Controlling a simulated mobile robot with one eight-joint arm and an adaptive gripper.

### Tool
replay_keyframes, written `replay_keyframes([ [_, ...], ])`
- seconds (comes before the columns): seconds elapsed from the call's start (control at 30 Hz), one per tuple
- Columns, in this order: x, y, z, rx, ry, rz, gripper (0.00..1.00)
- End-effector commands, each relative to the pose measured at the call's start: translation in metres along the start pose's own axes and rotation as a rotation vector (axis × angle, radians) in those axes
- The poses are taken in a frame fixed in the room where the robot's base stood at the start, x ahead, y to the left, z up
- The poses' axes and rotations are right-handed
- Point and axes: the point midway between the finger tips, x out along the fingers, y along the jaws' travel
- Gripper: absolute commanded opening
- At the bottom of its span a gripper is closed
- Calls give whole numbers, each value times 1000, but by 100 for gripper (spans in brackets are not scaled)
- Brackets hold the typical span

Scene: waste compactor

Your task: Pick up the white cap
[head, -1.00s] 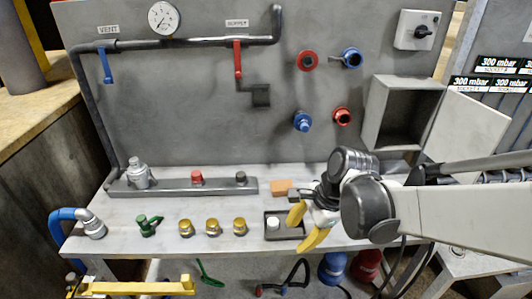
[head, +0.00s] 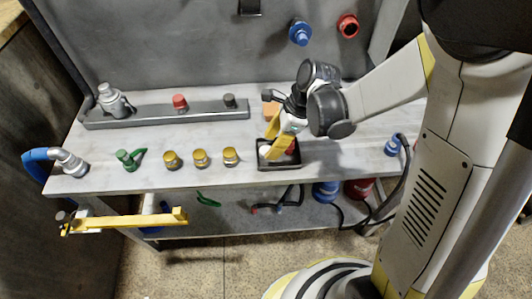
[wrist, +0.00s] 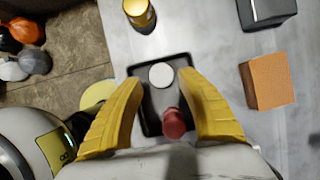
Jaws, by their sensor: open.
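The white cap (wrist: 161,75) lies in a small dark tray (wrist: 184,60), seen in the wrist view as a round white disc near the tray's far end. A red piece (wrist: 174,123) stands in the same tray, closer to my palm. My gripper (wrist: 158,82) is open and empty, with one yellow finger on each side of the tray and the cap between the tips. I cannot tell the tips' height above the tray.
An orange block (wrist: 267,81) and a dark block (wrist: 267,10) lie right of the tray in the wrist view. Several gold caps (head: 200,158) stand left of the tray on the bench (head: 330,150). A grey rail (head: 150,117) with fittings runs behind them.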

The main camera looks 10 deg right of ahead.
Motion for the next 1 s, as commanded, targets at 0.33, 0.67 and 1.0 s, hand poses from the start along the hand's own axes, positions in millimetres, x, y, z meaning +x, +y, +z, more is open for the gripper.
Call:
replay_keyframes([
  [0.33, 36, 0, 0, -1, 0, -1, 45],
  [0.67, 35, 0, 1, -1, 0, -1, 16],
  [1.0, 29, 0, 3, -1, 0, -1, 16],
])
